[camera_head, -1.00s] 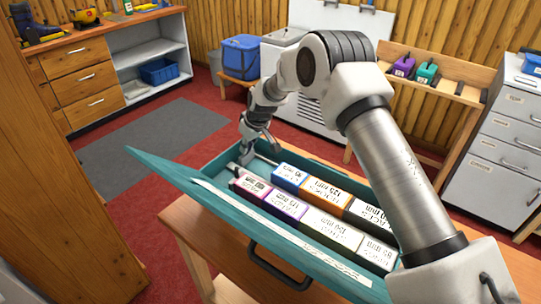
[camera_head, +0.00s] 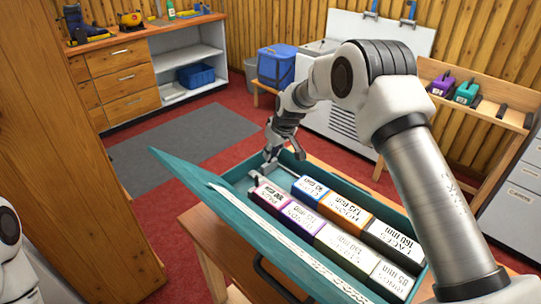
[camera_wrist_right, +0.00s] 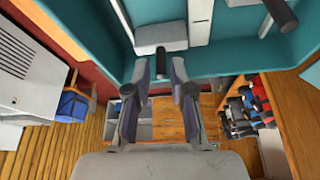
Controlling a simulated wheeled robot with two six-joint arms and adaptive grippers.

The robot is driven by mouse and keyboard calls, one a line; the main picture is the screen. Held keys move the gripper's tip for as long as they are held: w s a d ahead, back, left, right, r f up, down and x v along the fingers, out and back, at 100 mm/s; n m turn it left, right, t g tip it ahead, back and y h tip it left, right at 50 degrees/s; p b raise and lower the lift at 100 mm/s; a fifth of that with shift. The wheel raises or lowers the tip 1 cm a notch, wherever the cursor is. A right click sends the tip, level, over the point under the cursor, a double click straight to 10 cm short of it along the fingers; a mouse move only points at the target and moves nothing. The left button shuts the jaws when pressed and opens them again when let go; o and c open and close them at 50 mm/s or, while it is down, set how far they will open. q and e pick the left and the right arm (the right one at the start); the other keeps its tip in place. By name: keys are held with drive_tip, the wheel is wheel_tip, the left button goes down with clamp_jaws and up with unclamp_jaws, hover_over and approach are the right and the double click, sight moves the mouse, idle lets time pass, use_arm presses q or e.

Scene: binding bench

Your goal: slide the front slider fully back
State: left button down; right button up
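A teal tray (camera_head: 284,254) holds two rows of labelled boxes. The front slider (camera_head: 253,178) appears as a dark upright piece at the left end of the front row, beside the pink-ended box (camera_head: 270,195). My right gripper (camera_head: 269,162) is low at the tray's left end, just behind it. In the right wrist view, the open fingers (camera_wrist_right: 161,68) stand either side of a dark knob in front of a pale slider block (camera_wrist_right: 160,37), near the end wall. Another dark knob (camera_wrist_right: 283,12) shows at upper right. Contact with the near knob is unclear. My left gripper is out of view.
The rear row starts with a blue-ended box (camera_head: 310,188). A black handle (camera_head: 275,280) sticks out at the tray's front. A wooden panel (camera_head: 75,160) rises at left. Free floor with a grey mat (camera_head: 180,140) lies beyond the tray's left end.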

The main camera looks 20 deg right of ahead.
drive_tip(key=v, duration=0.9)
drive_tip(key=shift+s+d+r, duration=0.15)
drive_tip(key=shift+s+r, duration=0.05)
